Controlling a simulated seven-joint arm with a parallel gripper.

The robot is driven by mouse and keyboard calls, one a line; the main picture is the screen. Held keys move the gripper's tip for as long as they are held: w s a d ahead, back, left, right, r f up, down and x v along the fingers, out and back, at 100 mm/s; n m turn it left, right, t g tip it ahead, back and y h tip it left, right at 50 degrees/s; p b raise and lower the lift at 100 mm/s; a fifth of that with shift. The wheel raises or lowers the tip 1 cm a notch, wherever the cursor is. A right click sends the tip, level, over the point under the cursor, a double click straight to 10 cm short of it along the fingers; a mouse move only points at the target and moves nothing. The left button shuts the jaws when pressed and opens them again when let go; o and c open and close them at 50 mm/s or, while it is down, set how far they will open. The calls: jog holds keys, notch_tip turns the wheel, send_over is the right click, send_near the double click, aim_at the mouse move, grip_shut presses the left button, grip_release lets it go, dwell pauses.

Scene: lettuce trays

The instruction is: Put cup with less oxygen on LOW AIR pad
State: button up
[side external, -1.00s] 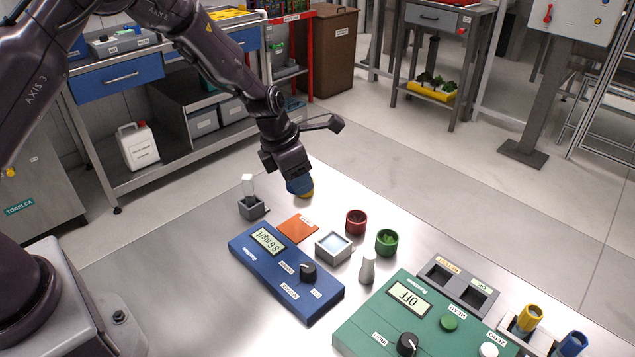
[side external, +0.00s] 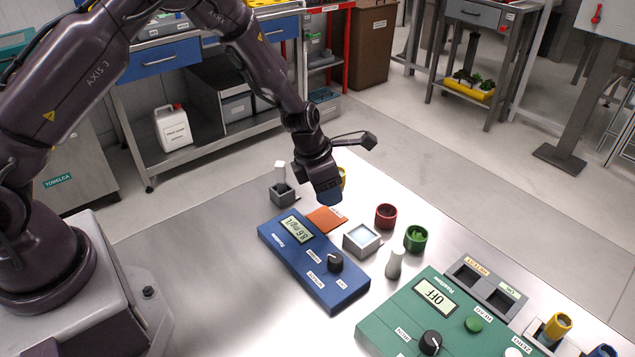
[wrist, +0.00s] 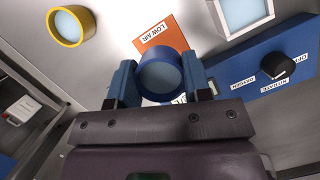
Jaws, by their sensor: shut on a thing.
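My gripper (side external: 322,186) is shut on the blue cup (wrist: 158,75), with a finger on either side of it in the wrist view. The blue cup also shows just under my fingers in the side view (side external: 329,197). The orange LOW AIR pad (side external: 326,220) lies near it on the table; in the wrist view the cup overlaps part of the pad (wrist: 165,33). Whether the cup touches the table is unclear. The yellow cup (wrist: 88,22) stands apart, at upper left in the wrist view and partly hidden behind my gripper in the side view. The blue meter (side external: 312,262) reads about 8.6 mg/L.
A white probe (side external: 280,171) stands in a grey holder (side external: 283,194) left of my gripper. A grey water dish (side external: 374,247), red cup (side external: 386,216), green cup (side external: 415,239) and white bottle (side external: 394,264) stand right of the pad. A green device (side external: 410,325) reads OFF.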

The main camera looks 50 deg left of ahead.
jog(key=shift+f, duration=2.4)
jog(key=shift+f, duration=0.25)
jog(key=o, duration=1)
jog(key=shift+r, duration=3.75)
notch_tip(320, 180, up, 13)
send_over(327, 218)
